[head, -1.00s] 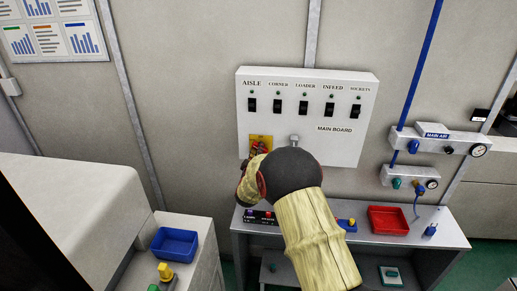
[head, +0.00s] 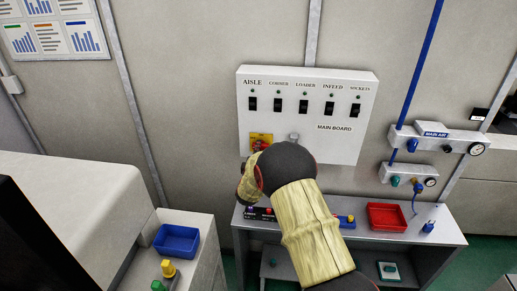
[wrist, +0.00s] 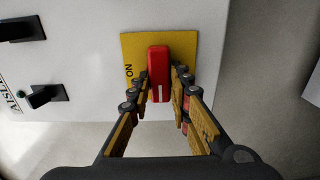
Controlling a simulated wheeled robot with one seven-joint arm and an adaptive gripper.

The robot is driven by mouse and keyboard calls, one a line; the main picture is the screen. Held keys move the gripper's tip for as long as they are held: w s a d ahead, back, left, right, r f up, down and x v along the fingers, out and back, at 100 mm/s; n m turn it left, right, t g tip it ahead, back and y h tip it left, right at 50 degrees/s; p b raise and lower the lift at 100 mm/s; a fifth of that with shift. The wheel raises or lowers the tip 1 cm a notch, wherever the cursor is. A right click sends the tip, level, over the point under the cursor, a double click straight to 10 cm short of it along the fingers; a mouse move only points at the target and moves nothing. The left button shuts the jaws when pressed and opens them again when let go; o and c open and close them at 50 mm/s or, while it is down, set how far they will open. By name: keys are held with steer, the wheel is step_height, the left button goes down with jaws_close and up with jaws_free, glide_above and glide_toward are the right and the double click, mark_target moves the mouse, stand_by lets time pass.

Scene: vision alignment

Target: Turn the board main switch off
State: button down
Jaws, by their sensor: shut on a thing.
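The main switch is a red handle (wrist: 158,72) on a yellow plate (wrist: 131,46), low on the left of the white main board (head: 350,145). In the wrist view the handle points along the fingers, with a white mark near its lower end and "ON" printed on the plate to its left. My gripper (wrist: 159,88) is shut on the red handle, one finger on each side. In the head view the yellow plate (head: 261,136) shows above my wrist, which hides part of the handle and the fingers.
A row of black switches (head: 303,106) with small lamps runs above the main switch. A small grey fitting (head: 294,137) is to its right. Below stands a grey bench with a red tray (head: 387,217). Air gauges (head: 477,148) are at the right, and a blue tray (head: 176,241) is at lower left.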

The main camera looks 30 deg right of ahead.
steer(key=shift+f, duration=0.1)
stand_by(0.3)
steer(key=c, duration=1.7)
jaws_free()
steer(key=shift+a, duration=0.1)
steer(key=shift+c, duration=0.2)
steer(key=shift+o, duration=0.5)
steer(key=v, duration=1.2)
steer(key=shift+w, duration=0.1)
